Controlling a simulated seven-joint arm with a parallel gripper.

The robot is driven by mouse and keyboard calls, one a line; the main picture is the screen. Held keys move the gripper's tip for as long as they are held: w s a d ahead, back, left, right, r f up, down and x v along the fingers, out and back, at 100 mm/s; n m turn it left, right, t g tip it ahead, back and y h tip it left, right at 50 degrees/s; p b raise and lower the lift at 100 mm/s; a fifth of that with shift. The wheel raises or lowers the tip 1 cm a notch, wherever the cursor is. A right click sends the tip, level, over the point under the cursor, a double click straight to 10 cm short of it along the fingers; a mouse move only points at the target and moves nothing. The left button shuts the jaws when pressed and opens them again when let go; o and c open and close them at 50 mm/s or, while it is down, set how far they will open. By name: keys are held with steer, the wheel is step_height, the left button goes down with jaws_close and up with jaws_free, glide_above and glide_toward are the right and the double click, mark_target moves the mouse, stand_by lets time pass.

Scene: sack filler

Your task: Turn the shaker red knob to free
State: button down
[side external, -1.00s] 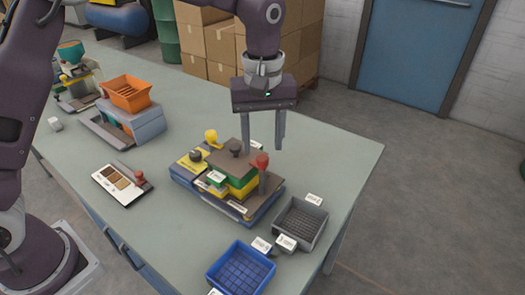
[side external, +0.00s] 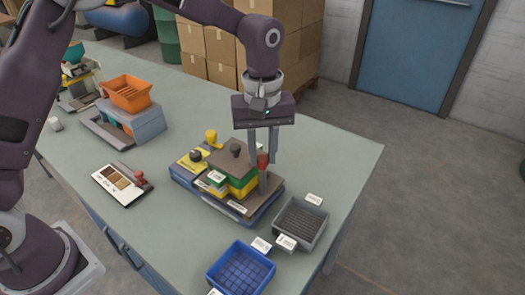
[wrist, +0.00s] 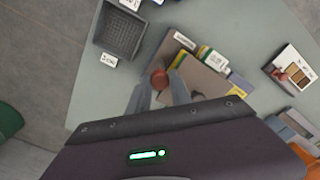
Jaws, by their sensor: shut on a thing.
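The red knob (side external: 262,161) stands on a grey post at the right end of the layered shaker (side external: 237,210), which has a blue base with yellow, green and brown layers. My gripper (side external: 265,160) points down over that end, its two fingers on either side of the red knob. In the wrist view the red knob (wrist: 159,79) sits between the fingertips (wrist: 160,85), and the gripper is shut on it. A dark knob (side external: 236,149) and a yellow knob (side external: 211,136) stand on the shaker to the left. The label wording is too small to read.
A grey tray (side external: 300,224) and a blue tray (side external: 240,272) stand near the shaker. The table's right side is bare.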

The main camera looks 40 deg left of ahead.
steer(key=m, duration=0.4)
steer(key=shift+m, duration=0.4)
steer(key=m, duration=0.8)
steer(key=shift+m, duration=2.4)
steer(key=c, duration=1.2)
jaws_free()
steer(key=shift+o, duration=0.2)
